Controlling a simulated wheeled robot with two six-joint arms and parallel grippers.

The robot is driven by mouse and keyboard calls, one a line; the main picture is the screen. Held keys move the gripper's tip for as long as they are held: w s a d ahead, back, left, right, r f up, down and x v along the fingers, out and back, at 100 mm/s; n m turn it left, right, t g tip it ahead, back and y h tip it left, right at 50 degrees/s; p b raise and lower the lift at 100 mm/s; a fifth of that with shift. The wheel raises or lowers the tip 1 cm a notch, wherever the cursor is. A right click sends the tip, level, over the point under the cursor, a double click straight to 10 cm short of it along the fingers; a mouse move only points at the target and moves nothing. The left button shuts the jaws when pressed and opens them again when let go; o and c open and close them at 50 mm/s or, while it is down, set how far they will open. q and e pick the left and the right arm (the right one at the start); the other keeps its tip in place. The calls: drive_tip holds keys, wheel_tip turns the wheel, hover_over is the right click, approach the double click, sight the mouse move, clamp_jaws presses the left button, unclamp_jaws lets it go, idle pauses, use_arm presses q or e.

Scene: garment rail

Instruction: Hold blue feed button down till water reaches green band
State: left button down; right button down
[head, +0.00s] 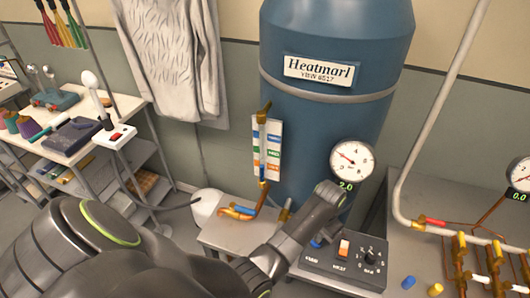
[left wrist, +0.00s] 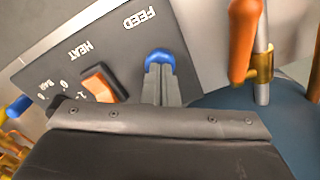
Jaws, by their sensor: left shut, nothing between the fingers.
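The blue feed button (left wrist: 159,56) sits beside the FEED label on the dark control panel (left wrist: 124,45). My left gripper (left wrist: 161,74) is shut and empty, its fingertips at the button and overlapping its lower side in the left wrist view. I cannot tell how far the button is pressed. In the head view the button (head: 316,243) is a small blue spot under my left gripper (head: 319,236). The level gauge (head: 267,146) on the blue boiler (head: 325,120) has blue, green and orange marks; its water level is too small to read. My right gripper is not in view.
An orange heat switch (head: 344,248) and a black knob (head: 371,257) are on the panel. A round dial (head: 352,160) above shows 2.0. Copper pipes with yellow valves (head: 460,250) stand at the right. An orange-handled valve (left wrist: 244,40) is close to my gripper.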

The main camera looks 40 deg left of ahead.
use_arm(q)
drive_tip(key=shift+f, duration=0.55)
idle(1.5)
idle(3.0)
drive_tip(key=shift+r, duration=0.4)
wheel_tip(320, 180, up, 3)
drive_tip(key=p, duration=0.3)
drive_tip(key=shift+f, duration=0.15)
wheel_tip(320, 180, up, 7)
drive_tip(key=b, duration=0.1)
drive_tip(key=shift+f, duration=0.2)
